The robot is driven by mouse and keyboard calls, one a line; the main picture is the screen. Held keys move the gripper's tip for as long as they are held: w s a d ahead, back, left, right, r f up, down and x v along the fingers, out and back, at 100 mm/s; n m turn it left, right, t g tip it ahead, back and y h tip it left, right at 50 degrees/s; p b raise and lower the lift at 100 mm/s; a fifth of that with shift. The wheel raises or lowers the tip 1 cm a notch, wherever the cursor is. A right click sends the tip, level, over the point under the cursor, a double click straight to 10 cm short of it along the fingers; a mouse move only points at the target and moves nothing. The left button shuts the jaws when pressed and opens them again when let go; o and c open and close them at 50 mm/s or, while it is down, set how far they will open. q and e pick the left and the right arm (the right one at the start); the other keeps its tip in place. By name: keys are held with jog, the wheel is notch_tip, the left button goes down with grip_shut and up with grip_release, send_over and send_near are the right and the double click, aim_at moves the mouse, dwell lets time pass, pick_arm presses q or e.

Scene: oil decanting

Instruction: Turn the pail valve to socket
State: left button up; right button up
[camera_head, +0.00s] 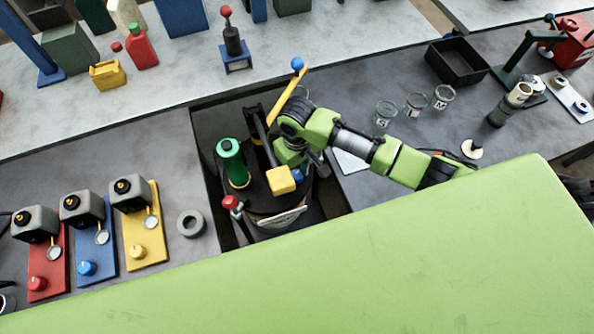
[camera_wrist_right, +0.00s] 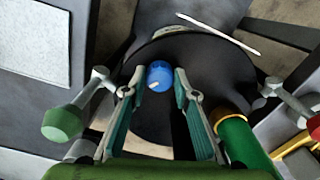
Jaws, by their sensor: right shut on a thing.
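A black pail (camera_head: 262,205) stands in the recess between the grey worktops. On its top are a green cylinder (camera_head: 231,163), a yellow block (camera_head: 281,180) and a blue knob (camera_head: 298,176). My right gripper (camera_head: 299,172) reaches down over the right side of the pail top. In the right wrist view its two fingers (camera_wrist_right: 164,84) stand on either side of the blue knob (camera_wrist_right: 158,75), shut on it. The knob has a pale pointer mark. I cannot tell which part is the socket. My left gripper is not in view.
A red-knobbed part (camera_head: 231,202) stands at the pail's left edge. A grey ring (camera_head: 190,223) lies on the left worktop beside the yellow plate (camera_head: 150,240). Glass beakers (camera_head: 416,103) and a black tray (camera_head: 457,62) stand on the right worktop. A yellow lever (camera_head: 286,95) rises behind my gripper.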

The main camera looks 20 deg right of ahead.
aim_at(297, 174)
jog(key=n, duration=0.4)
jog(key=shift+d, duration=0.1)
jog(key=n, duration=0.4)
jog(key=shift+w+n, duration=0.1)
jog(key=shift+n, duration=0.2)
jog(key=n, duration=0.4)
jog(key=shift+n, duration=0.3)
jog(key=shift+w+r+n, duration=0.1)
jog(key=shift+n, duration=1.7)
jog(key=o, duration=1.1)
notch_tip(297, 174, up, 12)
jog(key=shift+f, duration=0.1)
